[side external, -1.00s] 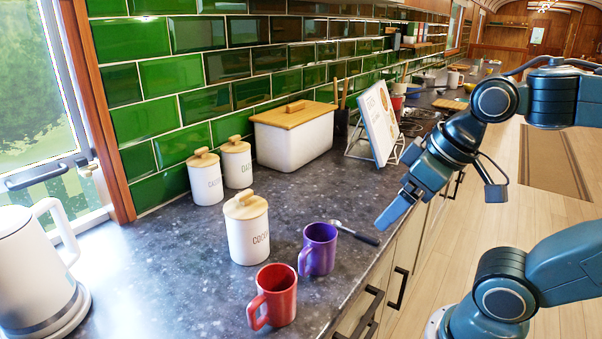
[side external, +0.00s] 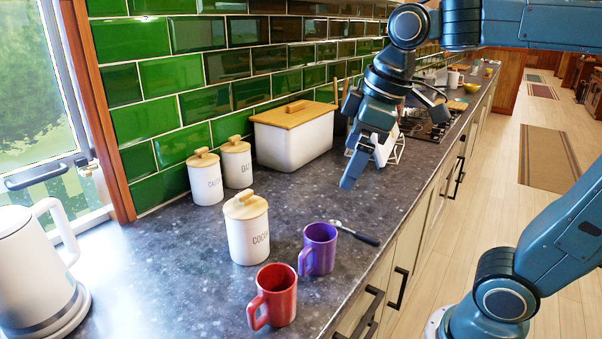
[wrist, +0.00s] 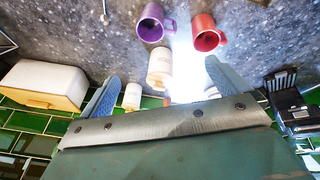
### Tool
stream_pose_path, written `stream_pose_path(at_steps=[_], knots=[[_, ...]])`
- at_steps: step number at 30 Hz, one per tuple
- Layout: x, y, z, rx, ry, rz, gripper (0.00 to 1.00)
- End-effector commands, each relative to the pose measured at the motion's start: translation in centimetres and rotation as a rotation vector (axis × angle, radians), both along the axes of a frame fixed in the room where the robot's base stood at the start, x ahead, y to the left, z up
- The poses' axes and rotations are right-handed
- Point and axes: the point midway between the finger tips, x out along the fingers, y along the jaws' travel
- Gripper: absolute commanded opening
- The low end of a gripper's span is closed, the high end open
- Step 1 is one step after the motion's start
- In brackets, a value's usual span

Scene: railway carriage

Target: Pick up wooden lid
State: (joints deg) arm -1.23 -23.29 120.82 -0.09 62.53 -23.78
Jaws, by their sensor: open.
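Wooden lids show on several containers, and I cannot tell which one the task means. One lid (side external: 245,205) sits on the white cocoa canister (side external: 249,238). Two similar lids (side external: 202,158) (side external: 235,144) sit on two smaller white canisters by the green tiles. A long wooden lid (side external: 295,114) covers the white bin (side external: 294,145). My gripper (side external: 352,172) is above the counter, to the right of the bin and apart from every lid. In the wrist view its fingers (wrist: 162,72) are spread, with the cocoa canister (wrist: 159,62) showing between them.
A purple mug (side external: 319,248) and a red mug (side external: 276,294) stand in front of the cocoa canister. A spoon (side external: 355,233) lies by the counter's front edge. A white kettle (side external: 35,275) stands at the left. A book stand (side external: 388,150) is partly hidden behind my gripper.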

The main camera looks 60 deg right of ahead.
Motion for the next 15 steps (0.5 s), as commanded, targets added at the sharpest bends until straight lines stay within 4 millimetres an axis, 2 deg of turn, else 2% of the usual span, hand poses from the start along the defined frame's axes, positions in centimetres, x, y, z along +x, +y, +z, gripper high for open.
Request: stream_pose_path(at_steps=[1,7,15], knots=[[1.2,0.1,0.5,-0.015,0.018,0.044,1.0],[5.6,0.5,1.9,-0.072,0.08,0.232,1.0],[11.5,1.3,2.6,-0.132,0.161,0.493,1.0]])
